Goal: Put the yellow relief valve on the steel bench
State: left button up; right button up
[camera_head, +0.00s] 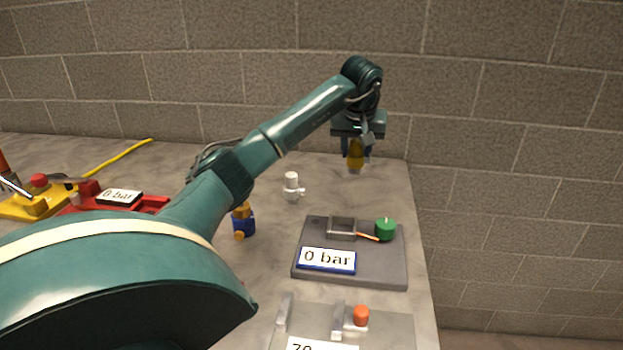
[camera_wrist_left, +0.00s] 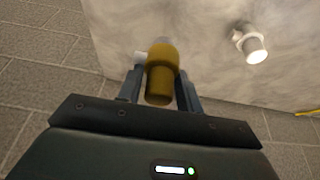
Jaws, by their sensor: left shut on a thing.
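My left gripper (camera_head: 355,150) is shut on the yellow relief valve (camera_head: 356,158) near the far right corner of the worktop. The left wrist view shows the valve (camera_wrist_left: 161,75) between the two fingers (camera_wrist_left: 160,92), with a pale part at its far end. In the head view the valve is small and partly covered by the fingers; I cannot tell if it touches the worktop. A light grey plate, probably the steel bench (camera_head: 395,328), lies at the near right, cut off by the lower edge. It carries an orange-red knob and upright brackets. My right gripper is not in view.
A dark grey plate (camera_head: 380,272) with a green knob and a "0 bar" label lies between. A white valve (camera_head: 291,187) and a blue-and-yellow valve (camera_head: 243,222) stand left of it. Red (camera_head: 150,203) and yellow (camera_head: 25,209) benches lie at left. A block wall stands behind.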

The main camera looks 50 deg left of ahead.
aim_at(356, 151)
pick_arm(q)
notch_tip(356, 151, down, 9)
jog(key=shift+f, duration=0.2)
jog(key=shift+f, duration=0.1)
jog(key=o, duration=1.1)
jog(key=shift+f, duration=0.1)
jog(key=shift+s+r, duration=0.1)
jog(key=shift+r, duration=0.3)
jog(key=v, duration=1)
jog(key=shift+d+r, duration=0.15)
jog(key=shift+r, duration=0.2)
jog(key=shift+s+d+r, duration=0.1)
jog(key=shift+s+r, duration=0.05)
jog(key=shift+r, duration=0.25)
